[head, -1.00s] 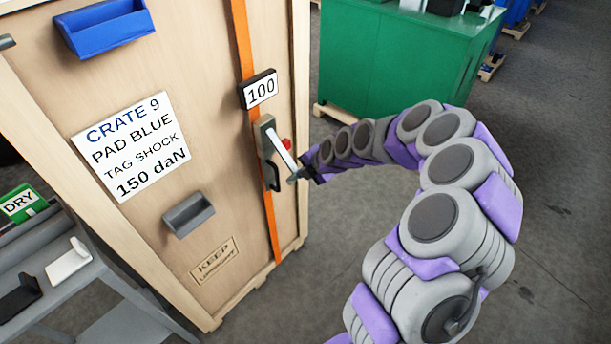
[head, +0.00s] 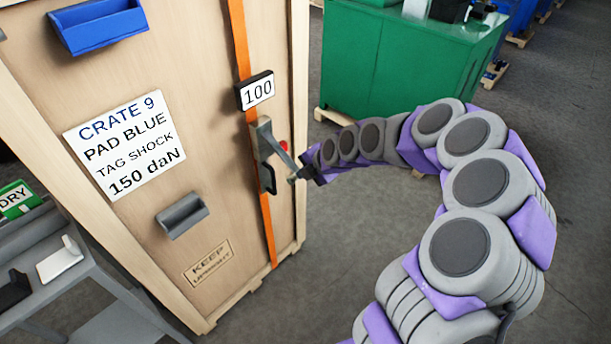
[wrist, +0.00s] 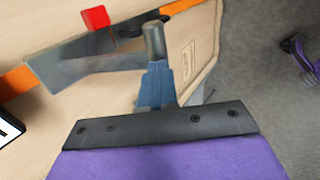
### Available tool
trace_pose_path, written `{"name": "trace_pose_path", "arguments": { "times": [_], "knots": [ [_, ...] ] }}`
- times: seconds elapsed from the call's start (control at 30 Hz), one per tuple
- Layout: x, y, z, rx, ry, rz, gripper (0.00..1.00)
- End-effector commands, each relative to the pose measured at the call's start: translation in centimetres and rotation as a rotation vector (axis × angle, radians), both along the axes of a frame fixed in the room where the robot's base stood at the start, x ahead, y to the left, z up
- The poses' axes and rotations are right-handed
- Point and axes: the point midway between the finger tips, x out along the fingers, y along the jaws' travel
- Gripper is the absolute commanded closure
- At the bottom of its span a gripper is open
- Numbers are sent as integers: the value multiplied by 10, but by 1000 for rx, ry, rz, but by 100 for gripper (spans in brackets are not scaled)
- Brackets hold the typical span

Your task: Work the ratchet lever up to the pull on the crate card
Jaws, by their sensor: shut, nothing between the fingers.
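The crate card (head: 125,143) reads CRATE 9, PAD BLUE, TAG SHOCK, 150 daN. My gripper (head: 296,178) is at the lever's outer end. In the wrist view my shut fingers (wrist: 155,65) are beside the grey lever, and I cannot tell whether they touch it. A red part (wrist: 95,16) shows beyond the lever.
A blue bin (head: 100,28) and a grey bin (head: 182,215) are fixed to the crate face (head: 150,80). A grey rack (head: 80,285) with a green DRY box (head: 18,199) stands at the left. A green cabinet (head: 395,65) stands behind my arm. The floor at the right is open.

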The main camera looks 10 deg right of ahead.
Motion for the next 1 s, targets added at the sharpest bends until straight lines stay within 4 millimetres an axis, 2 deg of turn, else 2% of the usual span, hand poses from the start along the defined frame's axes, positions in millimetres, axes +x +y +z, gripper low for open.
{"name": "trace_pose_path", "arguments": {
  "times": [0.03, 0.2, 0.4, 0.53, 0.73, 1.0],
  "knots": [
    [-5, -8, 12, 2, -2, -7, 100],
    [-19, -11, 42, -7, -8, -9, 100],
    [-34, -15, 67, -15, -6, -8, 100],
    [-39, -27, 75, -5, -6, -10, 100],
    [-42, -40, 78, 4, -2, -10, 100],
    [-41, -29, 78, -6, -4, -8, 100]
  ]
}}
